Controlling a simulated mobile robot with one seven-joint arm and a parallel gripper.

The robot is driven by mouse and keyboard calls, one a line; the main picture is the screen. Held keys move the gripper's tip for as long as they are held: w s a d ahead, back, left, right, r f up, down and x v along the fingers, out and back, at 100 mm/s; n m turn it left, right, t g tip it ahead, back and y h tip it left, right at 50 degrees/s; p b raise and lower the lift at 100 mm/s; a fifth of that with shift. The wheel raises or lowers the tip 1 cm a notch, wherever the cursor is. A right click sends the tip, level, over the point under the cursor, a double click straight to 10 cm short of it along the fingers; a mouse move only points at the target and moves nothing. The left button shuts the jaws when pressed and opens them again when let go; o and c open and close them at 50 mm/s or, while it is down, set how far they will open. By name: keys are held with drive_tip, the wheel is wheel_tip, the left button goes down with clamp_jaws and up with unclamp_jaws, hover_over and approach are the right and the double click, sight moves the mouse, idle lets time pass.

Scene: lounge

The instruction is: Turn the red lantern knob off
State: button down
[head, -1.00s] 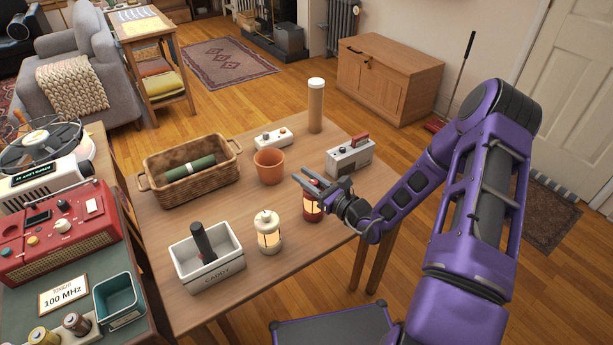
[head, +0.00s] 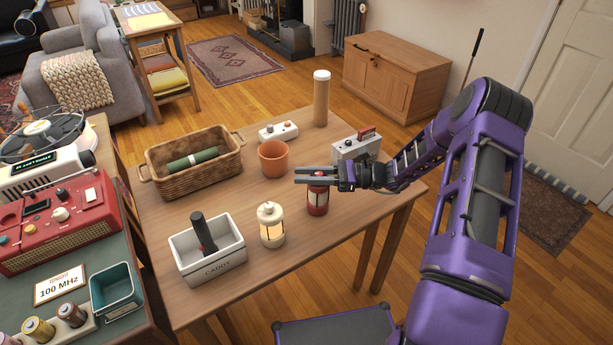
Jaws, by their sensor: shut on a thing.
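The red lantern (head: 318,208) stands upright on the wooden table (head: 340,235), near its right front edge. Its window looks pale, without the warm glow of the cream lantern (head: 271,228) to its left. My gripper (head: 300,175) lies level over the top of the red lantern, its fingers pointing left. It is shut on the lantern's knob, which the fingers hide.
A white caddy (head: 200,265) with a dark-handled thing stands to the left. Behind are a terracotta pot (head: 273,160), a wicker basket (head: 165,185), a tall cylinder (head: 320,100) and a grey box device (head: 350,148), close to my wrist.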

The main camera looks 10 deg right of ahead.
drive_tip(key=shift+s+n+g, duration=0.1)
drive_tip(key=shift+n+g, duration=0.3)
drive_tip(key=shift+g, duration=0.2)
drive_tip(key=c, duration=0.7)
unclamp_jaws()
drive_tip(key=shift+o, duration=0.2)
drive_tip(key=s+d, duration=0.2)
drive_tip(key=d, duration=1.5)
drive_tip(key=shift+d, duration=0.1)
